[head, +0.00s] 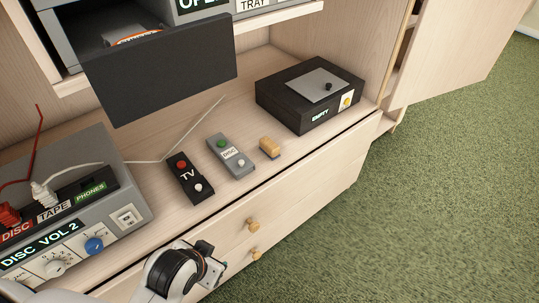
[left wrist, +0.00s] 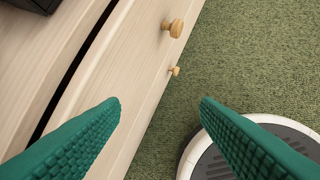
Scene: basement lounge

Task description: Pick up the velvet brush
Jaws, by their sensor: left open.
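The velvet brush (head: 270,147) appears to be the small block with a tan wooden top and a dark underside. It lies on the wooden shelf in the head view, right of the grey DISC remote and left of the black EMPTY box. My left gripper (head: 207,266) is low in the head view, in front of the drawer fronts and well short of the brush. In the left wrist view its two green fingers (left wrist: 160,105) are wide apart with nothing between them. The brush is not seen in the left wrist view. My right gripper is in neither view.
The black TV remote (head: 190,179) and grey DISC remote (head: 231,156) lie left of the brush. The EMPTY box (head: 311,94) stands right. A grey switch unit (head: 128,178) stands left. Drawer knobs (head: 253,223) stick out; green carpet (head: 440,170) is clear.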

